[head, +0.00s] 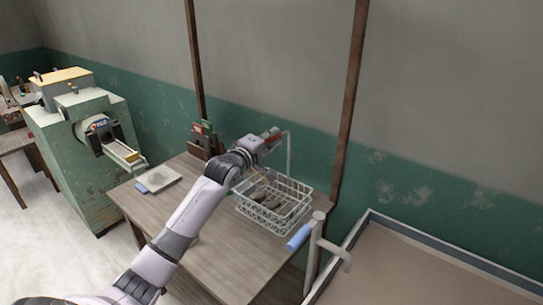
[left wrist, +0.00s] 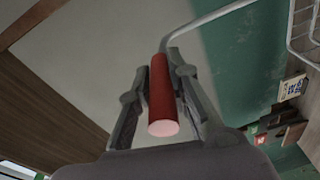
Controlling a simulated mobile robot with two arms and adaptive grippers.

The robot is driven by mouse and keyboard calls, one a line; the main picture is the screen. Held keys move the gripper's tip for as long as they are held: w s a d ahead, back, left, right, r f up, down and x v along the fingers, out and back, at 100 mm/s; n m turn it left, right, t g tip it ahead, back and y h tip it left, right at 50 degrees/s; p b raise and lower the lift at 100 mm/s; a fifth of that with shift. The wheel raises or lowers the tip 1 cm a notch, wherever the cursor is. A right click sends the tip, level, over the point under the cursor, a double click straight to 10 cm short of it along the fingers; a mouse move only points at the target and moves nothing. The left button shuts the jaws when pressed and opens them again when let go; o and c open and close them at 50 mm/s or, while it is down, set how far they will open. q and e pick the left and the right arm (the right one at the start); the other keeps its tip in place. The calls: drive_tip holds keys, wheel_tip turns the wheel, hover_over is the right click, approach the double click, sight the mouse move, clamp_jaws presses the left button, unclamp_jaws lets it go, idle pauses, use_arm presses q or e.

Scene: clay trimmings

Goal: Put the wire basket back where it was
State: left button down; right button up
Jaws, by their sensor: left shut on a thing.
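The white wire basket (head: 272,205) is at the back right part of the wooden table, with greyish-brown clay pieces (head: 268,197) inside. It looks level; I cannot tell whether its bottom touches the tabletop. Its tall wire handle (head: 289,152) carries a red grip (head: 273,132). My left gripper (head: 265,140) is shut on this red grip, above the basket's far side. In the left wrist view the red grip (left wrist: 161,95) lies between the two fingers, and a corner of the basket (left wrist: 302,35) shows at upper right. My right gripper is not in view.
The wooden table (head: 225,245) has a grey slab (head: 160,180) at left and a dark red-and-green item (head: 204,140) at the back. A green machine (head: 80,150) stands left. The table's front is clear.

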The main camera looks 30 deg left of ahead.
use_arm(q)
wheel_tip(320, 180, down, 6)
drive_tip(key=shift+p, duration=0.35)
drive_tip(key=shift+f, duration=0.1)
drive_tip(key=c, duration=2)
unclamp_jaws()
drive_tip(key=shift+f, duration=0.2)
drive_tip(key=o, duration=0.5)
drive_tip(key=shift+r, duration=0.1)
drive_tip(key=s, duration=0.4)
drive_tip(key=s+b, duration=0.1)
drive_tip(key=s, duration=0.3)
drive_tip(key=s+b, duration=0.1)
drive_tip(key=s, duration=0.3)
drive_tip(key=shift+d+r, duration=0.25)
drive_tip(key=shift+d, duration=0.1)
